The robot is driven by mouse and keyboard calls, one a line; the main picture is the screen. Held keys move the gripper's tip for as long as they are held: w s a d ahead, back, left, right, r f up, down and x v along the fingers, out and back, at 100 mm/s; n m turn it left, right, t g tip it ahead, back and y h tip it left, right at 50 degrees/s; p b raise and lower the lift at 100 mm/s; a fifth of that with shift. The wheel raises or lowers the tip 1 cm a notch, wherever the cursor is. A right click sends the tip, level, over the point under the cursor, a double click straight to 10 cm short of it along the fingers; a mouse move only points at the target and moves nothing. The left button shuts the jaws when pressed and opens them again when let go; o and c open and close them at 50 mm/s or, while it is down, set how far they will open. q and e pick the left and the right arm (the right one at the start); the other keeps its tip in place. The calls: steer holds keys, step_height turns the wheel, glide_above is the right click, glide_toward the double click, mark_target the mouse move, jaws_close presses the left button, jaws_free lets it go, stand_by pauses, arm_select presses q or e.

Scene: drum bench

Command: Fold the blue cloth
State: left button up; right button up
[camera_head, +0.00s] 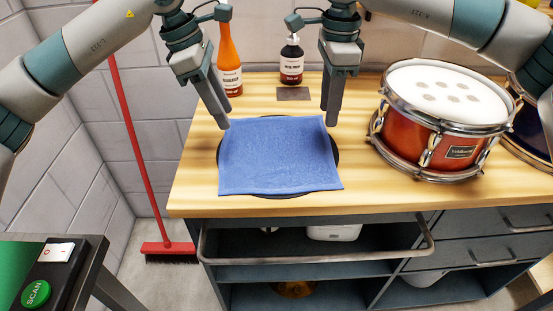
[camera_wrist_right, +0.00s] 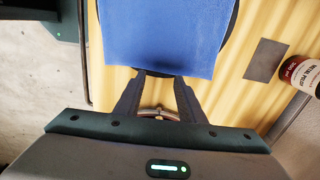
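The blue cloth (camera_head: 278,160) lies spread out, nearly flat, over a dark round mat (camera_head: 334,150) on the wooden bench. It also fills the top of the right wrist view (camera_wrist_right: 160,35). My left gripper (camera_head: 224,124) points down at the cloth's far left corner; its fingers overlap in view, so their gap and any contact are unclear. My right gripper (camera_head: 331,122) points down by the far right corner. In the right wrist view its fingers (camera_wrist_right: 160,76) are apart at the cloth's edge, with nothing visibly pinched between them.
A red drum (camera_head: 440,125) stands close to the right of the cloth. An orange bottle (camera_head: 229,65) and a dark bottle (camera_head: 291,62) stand behind, near a small grey plate (camera_head: 293,94). A red broom (camera_head: 165,247) leans at the left. The bench's front edge is clear.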

mark_target(232, 151)
arm_select(q)
steer(key=shift+s, duration=0.1)
arm_select(e)
steer(key=shift+s, duration=0.1)
